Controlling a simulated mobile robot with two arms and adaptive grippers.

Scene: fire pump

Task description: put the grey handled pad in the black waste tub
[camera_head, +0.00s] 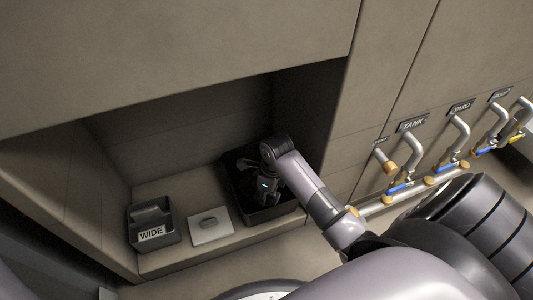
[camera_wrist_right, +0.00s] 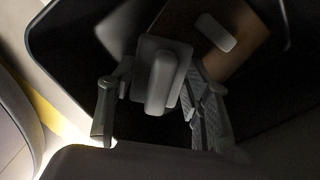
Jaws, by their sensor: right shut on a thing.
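The black waste tub (camera_head: 272,214) stands in the recess, and its dark wall (camera_wrist_right: 65,40) surrounds the gripper in the right wrist view. My right gripper (camera_head: 266,188) reaches down into the tub. In the right wrist view it is shut on a grey handled pad (camera_wrist_right: 161,80), with a finger at either side of it and the handle facing the camera. In the head view the arm and gripper hide the held pad. Whether it touches the tub floor I cannot tell. My left gripper is not in view.
A brown pad with a pale handle (camera_wrist_right: 216,33) lies in the tub beyond the held pad. A light grey handled pad (camera_head: 211,226) and a dark bin labelled WIDE (camera_head: 152,235) sit left of the tub. Pipes with valve levers (camera_head: 400,188) line the right wall.

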